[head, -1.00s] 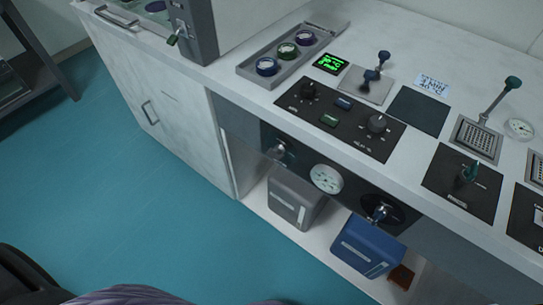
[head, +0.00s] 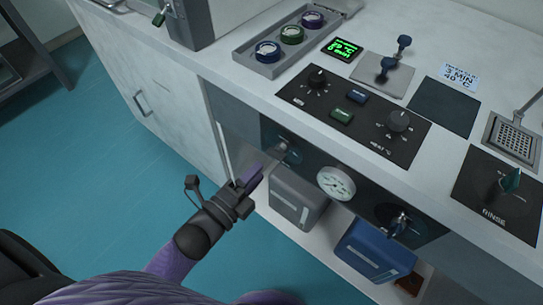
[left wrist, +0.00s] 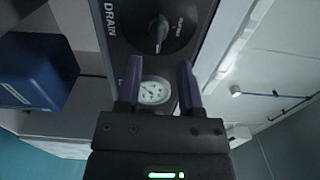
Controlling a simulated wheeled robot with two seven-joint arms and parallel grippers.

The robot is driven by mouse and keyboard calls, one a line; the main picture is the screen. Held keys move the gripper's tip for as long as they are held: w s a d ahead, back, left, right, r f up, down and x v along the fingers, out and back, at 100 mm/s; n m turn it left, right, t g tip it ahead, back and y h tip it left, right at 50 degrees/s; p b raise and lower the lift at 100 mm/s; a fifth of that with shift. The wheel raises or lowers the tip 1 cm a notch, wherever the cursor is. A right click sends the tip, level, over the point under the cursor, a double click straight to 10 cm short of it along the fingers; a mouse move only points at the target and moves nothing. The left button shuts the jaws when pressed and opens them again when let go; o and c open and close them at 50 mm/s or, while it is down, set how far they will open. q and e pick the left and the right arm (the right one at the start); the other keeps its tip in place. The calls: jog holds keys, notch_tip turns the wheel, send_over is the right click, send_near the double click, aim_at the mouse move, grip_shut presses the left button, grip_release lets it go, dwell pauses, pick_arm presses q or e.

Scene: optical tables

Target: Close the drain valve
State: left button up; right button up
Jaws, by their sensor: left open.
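The drain valve (head: 400,222) is a metal lever handle on a round black dial, at the right end of the dark panel under the counter's front edge. In the left wrist view the valve (left wrist: 160,32) shows at the top, beside a DRAIN label. Its handle lies roughly along the panel's length there. My left gripper (head: 250,177) is open and empty, in front of the panel's left end, well to the left of the drain valve. Its two purple fingers (left wrist: 160,80) stand apart, with the gauge seen between them. My right gripper is not in view.
A round gauge (head: 336,183) sits mid-panel, with another metal handle (head: 287,152) at the panel's left. A grey bin (head: 298,195) and a blue bin (head: 370,250) stand on the shelf below. The counter (head: 240,95) overhangs with knobs and a jar tray. Open floor lies in front.

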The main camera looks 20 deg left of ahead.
aim_at(276, 154)
pick_arm(q)
jog(key=b+x, duration=0.1)
jog(key=x, duration=0.4)
jog(key=shift+w+d, duration=0.1)
jog(key=shift+w, duration=0.15)
grip_shut()
